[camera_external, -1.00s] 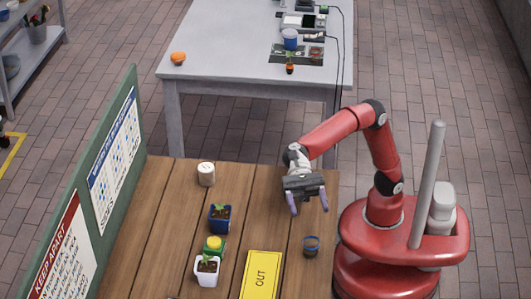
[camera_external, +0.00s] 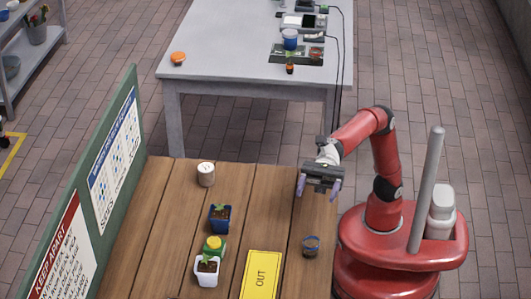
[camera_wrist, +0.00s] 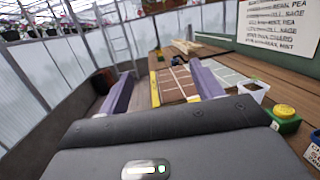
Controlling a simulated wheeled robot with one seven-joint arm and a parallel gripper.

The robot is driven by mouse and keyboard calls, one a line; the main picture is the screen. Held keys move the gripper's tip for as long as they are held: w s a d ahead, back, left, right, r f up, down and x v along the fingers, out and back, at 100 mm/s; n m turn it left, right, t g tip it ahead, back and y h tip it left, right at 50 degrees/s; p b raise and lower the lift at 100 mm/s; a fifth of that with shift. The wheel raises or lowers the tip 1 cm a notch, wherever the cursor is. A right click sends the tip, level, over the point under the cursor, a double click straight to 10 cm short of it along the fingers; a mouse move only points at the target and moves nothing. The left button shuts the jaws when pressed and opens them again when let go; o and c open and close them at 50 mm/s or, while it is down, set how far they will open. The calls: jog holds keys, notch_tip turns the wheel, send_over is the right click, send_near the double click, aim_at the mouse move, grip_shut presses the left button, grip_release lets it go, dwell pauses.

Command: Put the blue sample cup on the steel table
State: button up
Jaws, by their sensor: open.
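A small see-through cup with a blue rim (camera_external: 311,246), which looks like the blue sample cup, stands upright on the wooden table near its right edge. My gripper (camera_external: 318,188) is open and empty above the table's far right corner, apart from the cup and farther back. In the wrist view my two purple fingers (camera_wrist: 160,90) are spread with nothing held between them; I cannot pick out the cup there. The grey steel table (camera_external: 215,75) stands behind the wooden one, with clear top on its left and middle.
The steel table bears an orange item (camera_external: 178,58), a blue-white tub (camera_external: 290,39) and devices.

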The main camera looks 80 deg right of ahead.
aim_at(318, 239)
jog(key=s+d+f+m+t+h+b, duration=0.3)
jog(key=s+d+m+t+h+b, duration=0.25)
jog(key=t, duration=0.45)
jog(key=shift+m+h, duration=0.55)
jog(key=shift+m, duration=0.4)
notch_tip(318, 239, down, 13)
jog(key=shift+a+r+p, duration=0.1)
jog(key=shift+p, duration=0.85)
jog(key=shift+a+f, duration=0.1)
jog(key=shift+f, duration=0.25)
jog(key=x, duration=0.3)
jog(key=p+x, duration=0.1)
jog(key=x, duration=0.3)
jog(key=shift+a, duration=0.45)
jog(key=shift+c, duration=0.5)
jog(key=c, duration=1.1)
jog(key=shift+o, duration=0.2)
